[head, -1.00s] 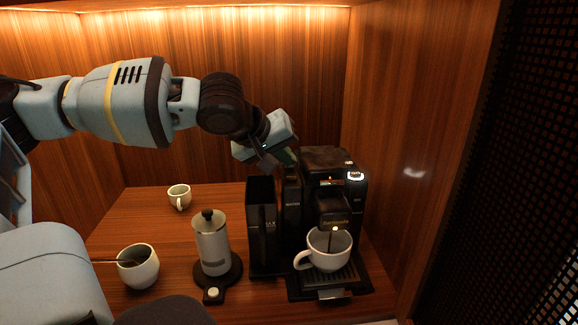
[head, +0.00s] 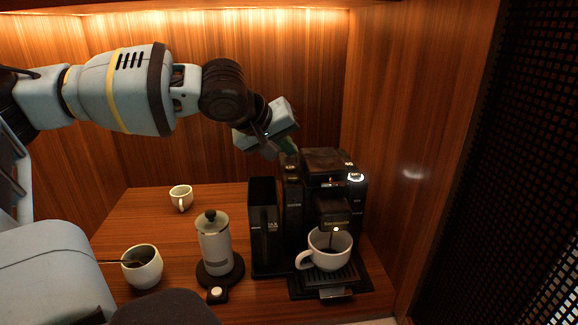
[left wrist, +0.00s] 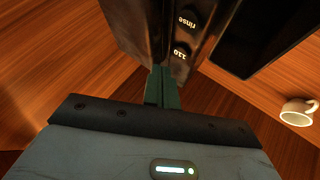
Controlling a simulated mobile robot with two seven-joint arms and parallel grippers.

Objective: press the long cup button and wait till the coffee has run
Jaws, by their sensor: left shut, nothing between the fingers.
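The black coffee machine (head: 322,165) stands at the right of the counter, with a lit white ring (head: 355,177) on its top right. A white cup (head: 338,255) stands on its drip tray under the spout. A thin dark stream seems to run into the cup, which has dark liquid inside. My left gripper (head: 288,146) is shut and empty, at the upper left rear of the machine. No long cup marking is readable.
A French press-like silver pot (head: 214,245) on a dark base stands left of the machine. A white cup with a spoon (head: 142,268) is at the front left, a small white cup (head: 181,198) at the back. Wood walls close in behind and right.

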